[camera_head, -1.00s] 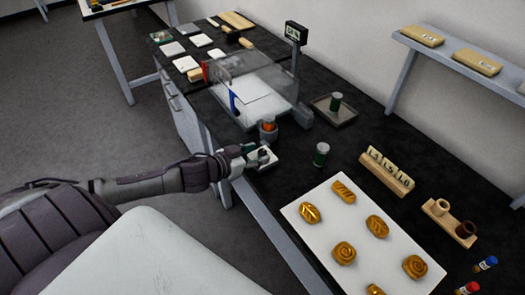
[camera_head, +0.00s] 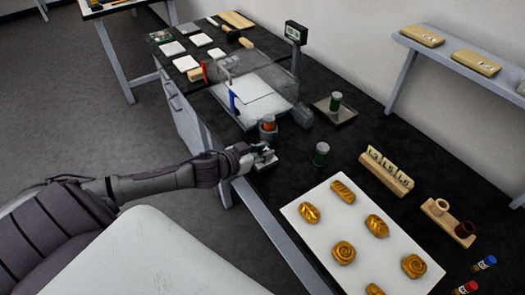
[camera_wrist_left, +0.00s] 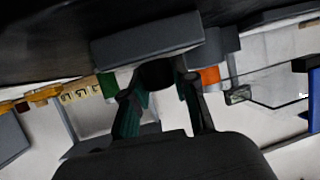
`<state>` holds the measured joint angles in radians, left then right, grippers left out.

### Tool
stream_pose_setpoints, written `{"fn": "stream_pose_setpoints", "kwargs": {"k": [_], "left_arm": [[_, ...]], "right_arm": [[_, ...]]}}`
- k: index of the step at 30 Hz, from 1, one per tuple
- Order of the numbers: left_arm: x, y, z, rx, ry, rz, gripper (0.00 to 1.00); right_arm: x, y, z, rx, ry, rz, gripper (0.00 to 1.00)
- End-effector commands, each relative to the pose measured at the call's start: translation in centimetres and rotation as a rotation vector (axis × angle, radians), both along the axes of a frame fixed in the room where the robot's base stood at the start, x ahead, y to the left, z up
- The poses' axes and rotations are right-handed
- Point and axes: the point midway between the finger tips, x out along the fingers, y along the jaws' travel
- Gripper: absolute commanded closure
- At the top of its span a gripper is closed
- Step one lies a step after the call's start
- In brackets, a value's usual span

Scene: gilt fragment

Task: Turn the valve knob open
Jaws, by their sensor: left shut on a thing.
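The valve knob (camera_wrist_left: 156,74) shows in the left wrist view as a dark round piece in front of a grey block (camera_wrist_left: 148,42). My left gripper (camera_wrist_left: 163,92) has one finger on each side of the knob and is shut on it. In the head view my left gripper (camera_head: 262,157) is at the near edge of the black bench and covers most of the valve, so the knob's turn angle cannot be told. My right gripper is not in view.
An orange-topped item (camera_head: 268,123) in a grey holder stands just behind the gripper. A green can (camera_head: 320,154) stands to its right. A white tray (camera_head: 310,237) of golden pastries lies nearer. A clear-screened machine (camera_head: 255,95) stands further back.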

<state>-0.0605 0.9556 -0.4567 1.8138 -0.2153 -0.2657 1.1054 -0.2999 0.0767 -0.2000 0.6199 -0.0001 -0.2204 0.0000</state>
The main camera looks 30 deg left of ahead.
Motion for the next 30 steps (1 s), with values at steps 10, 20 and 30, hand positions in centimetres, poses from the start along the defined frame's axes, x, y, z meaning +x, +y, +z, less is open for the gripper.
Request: {"fn": "stream_pose_setpoints", "kwargs": {"k": [10, 20, 30], "left_arm": [[0.0, 0.1, 0.1, 0.002, 0.000, -0.046, 1.00], [0.3, 0.3, 0.5, 0.006, -0.004, -0.270, 1.00], [0.3, 0.3, 0.2, 0.005, -0.004, -0.591, 1.00]], "right_arm": [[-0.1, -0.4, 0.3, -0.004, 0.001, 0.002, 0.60], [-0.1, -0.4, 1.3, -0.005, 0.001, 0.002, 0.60], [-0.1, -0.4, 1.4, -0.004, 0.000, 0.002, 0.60]]}}
